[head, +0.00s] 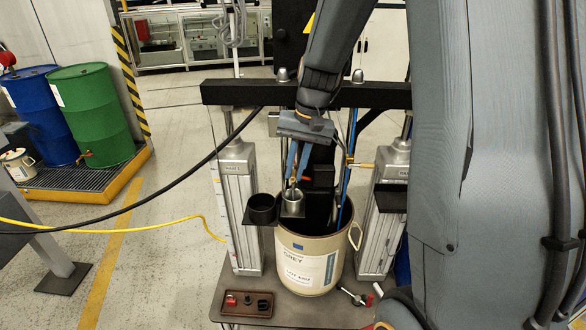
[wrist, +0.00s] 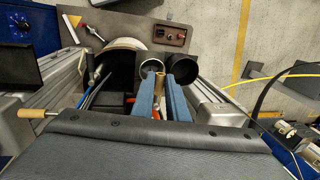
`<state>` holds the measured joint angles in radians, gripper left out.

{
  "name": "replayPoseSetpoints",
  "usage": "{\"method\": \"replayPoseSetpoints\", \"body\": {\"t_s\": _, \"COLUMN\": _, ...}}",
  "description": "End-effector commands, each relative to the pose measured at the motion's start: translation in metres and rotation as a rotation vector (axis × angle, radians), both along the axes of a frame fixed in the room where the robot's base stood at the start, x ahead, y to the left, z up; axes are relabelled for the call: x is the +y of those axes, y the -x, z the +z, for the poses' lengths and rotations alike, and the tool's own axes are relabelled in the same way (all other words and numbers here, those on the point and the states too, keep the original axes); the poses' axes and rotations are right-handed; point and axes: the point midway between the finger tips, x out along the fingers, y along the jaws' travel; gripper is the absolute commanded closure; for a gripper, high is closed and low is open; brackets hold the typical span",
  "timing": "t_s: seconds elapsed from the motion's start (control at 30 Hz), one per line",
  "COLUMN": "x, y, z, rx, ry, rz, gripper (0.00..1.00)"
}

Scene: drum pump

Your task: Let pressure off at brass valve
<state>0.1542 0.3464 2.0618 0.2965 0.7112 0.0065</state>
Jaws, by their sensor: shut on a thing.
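A small brass valve (head: 351,160) with a tan handle sits beside the black pump column, to the right of my gripper in the head view. The tan handle also shows at the left of the wrist view (wrist: 38,113). My gripper (head: 294,182) has its blue fingers pointing down at a metal cup (head: 292,208) on a holder at the drum's rim. The fingers (wrist: 163,76) are shut on a small metal piece at the cup's mouth; its shape is mostly hidden. The gripper is apart from the brass valve.
A cream drum (head: 309,262) stands below, between two grey posts (head: 240,205). A black cup (head: 262,208) is beside the metal cup. A black crossbar (head: 237,92) spans behind my arm.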

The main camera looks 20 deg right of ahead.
Motion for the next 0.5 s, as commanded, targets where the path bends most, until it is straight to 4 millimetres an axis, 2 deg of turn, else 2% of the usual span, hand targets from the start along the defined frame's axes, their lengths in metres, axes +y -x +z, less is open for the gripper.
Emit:
{"method": "replayPoseSetpoints", "body": {"t_s": 0.4, "x": -0.0019, "y": -0.0021, "z": 0.0017, "rx": -0.007, "ry": 0.003, "rz": 0.007, "gripper": 1.00}}
{"method": "replayPoseSetpoints", "body": {"t_s": 0.43, "x": -0.0019, "y": -0.0021, "z": 0.0017, "rx": -0.007, "ry": 0.003, "rz": 0.007, "gripper": 0.82}}
{"method": "replayPoseSetpoints", "body": {"t_s": 0.5, "x": -0.0017, "y": -0.0018, "z": 0.0015, "rx": -0.006, "ry": 0.002, "rz": 0.006, "gripper": 0.70}}
